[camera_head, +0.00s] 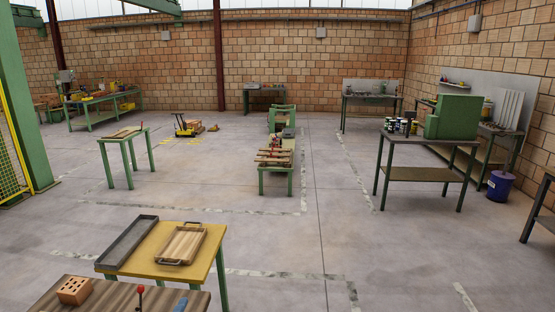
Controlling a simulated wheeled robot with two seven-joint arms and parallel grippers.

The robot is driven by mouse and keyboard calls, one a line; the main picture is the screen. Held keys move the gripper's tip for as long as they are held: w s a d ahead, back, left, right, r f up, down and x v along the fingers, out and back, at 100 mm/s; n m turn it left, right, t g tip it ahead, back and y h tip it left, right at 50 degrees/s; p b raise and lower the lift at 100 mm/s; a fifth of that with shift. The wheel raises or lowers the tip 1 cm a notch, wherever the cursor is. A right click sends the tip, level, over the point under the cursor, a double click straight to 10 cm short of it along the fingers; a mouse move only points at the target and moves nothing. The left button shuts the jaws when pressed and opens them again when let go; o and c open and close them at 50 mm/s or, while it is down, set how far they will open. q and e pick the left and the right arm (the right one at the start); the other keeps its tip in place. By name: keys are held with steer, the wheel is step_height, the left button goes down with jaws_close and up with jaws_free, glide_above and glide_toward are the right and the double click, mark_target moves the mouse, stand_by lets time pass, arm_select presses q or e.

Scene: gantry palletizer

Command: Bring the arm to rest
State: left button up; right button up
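Neither of my arms nor grippers shows in the head view, so I cannot see how they are posed or whether they hold anything. The task names no other object.
A yellow-topped table (205,262) with a grey tray (126,243) and wooden tray (181,244) stands close. A brown table (112,299) bears a brick (74,290). A green conveyor (276,178) and a table with cans (418,173) stand farther off. Floor between is clear.

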arm_select(q)
steer(key=s+f+n+g, duration=1.3)
steer(key=s+f, duration=0.7)
steer(key=s, duration=0.3)
arm_select(e)
steer(key=w+r+v, duration=0.1)
steer(key=w+v, duration=0.1)
steer(key=v, duration=2)
arm_select(q)
steer(key=s+d+f+g+b, duration=0.1)
steer(key=d+f+b, duration=0.1)
steer(key=f+b, duration=0.9)
steer(key=s+d+f+g+b, duration=0.1)
steer(key=d+f+b, duration=0.2)
steer(key=f+b, duration=0.8)
step_height(320, 180, down, 16)
steer(key=shift+s+d+r+h, duration=0.2)
steer(key=shift+s+r+h, duration=0.05)
steer(key=shift+s+h, duration=0.15)
arm_select(e)
steer(key=a+f, duration=0.2)
steer(key=f, duration=1.7)
steer(key=s+a+f+g, duration=0.1)
steer(key=a+f, duration=0.2)
steer(key=f, duration=1.6)
steer(key=shift+s+a+g+y, duration=0.25)
steer(key=shift+s+g+y, duration=0.05)
steer(key=shift+y, duration=0.1)
